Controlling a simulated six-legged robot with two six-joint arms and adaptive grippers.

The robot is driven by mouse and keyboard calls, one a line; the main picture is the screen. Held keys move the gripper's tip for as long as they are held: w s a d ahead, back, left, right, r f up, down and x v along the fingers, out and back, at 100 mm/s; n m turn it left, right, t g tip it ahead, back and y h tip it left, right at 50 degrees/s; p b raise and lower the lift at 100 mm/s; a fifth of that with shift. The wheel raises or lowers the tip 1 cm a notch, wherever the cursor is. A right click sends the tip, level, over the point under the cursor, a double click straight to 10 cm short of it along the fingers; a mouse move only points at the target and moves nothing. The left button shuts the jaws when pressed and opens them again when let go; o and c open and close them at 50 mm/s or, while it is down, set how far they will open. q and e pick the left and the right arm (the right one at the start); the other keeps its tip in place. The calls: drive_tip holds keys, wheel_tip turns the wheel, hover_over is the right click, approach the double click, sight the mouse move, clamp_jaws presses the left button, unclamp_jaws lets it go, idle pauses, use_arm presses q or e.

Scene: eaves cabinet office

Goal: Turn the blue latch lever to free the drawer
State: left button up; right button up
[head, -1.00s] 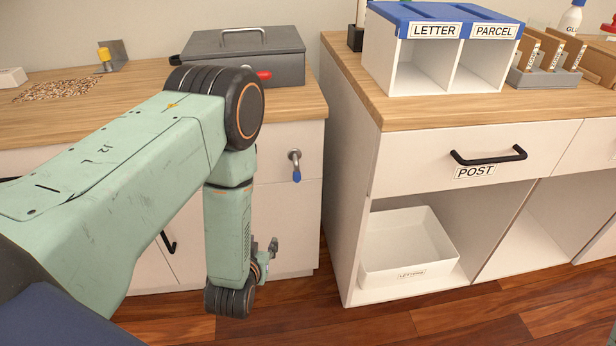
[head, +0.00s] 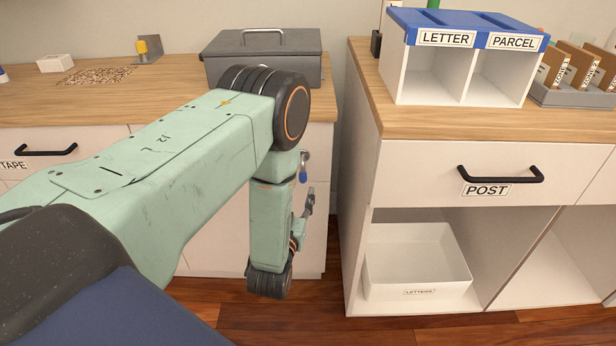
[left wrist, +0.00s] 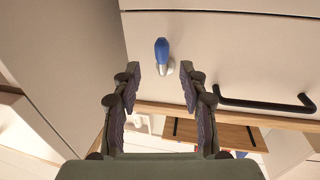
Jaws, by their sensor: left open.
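The blue latch lever (head: 303,177) hangs down from a metal pivot at the right end of the left cabinet's drawer. It also shows in the left wrist view (left wrist: 162,50), which is upside down, with the blue end pointing up in the picture. The drawer front (left wrist: 230,50) is closed and has a black handle (left wrist: 265,104). My left gripper (head: 308,198) is open, just below the lever in the head view. In the left wrist view its fingers (left wrist: 160,70) stand either side of the lever's line, apparently not touching it. My right gripper is out of view.
A grey metal box (head: 264,55) stands on the left wooden counter (head: 40,100). The right cabinet has a POST drawer (head: 420,165), a blue-topped sorter (head: 430,75) and a white bin (head: 418,260) below. A gap separates the cabinets.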

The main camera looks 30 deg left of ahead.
sight(301, 179)
use_arm(q)
drive_tip(key=shift+w+a+r, duration=0.1)
drive_tip(key=shift+w+a, duration=0.15)
drive_tip(key=shift+w, duration=0.05)
drive_tip(key=b+x, duration=0.2)
drive_tip(key=x, duration=0.4)
drive_tip(key=shift+w+a, duration=0.15)
drive_tip(key=shift+w, duration=0.3)
clamp_jaws()
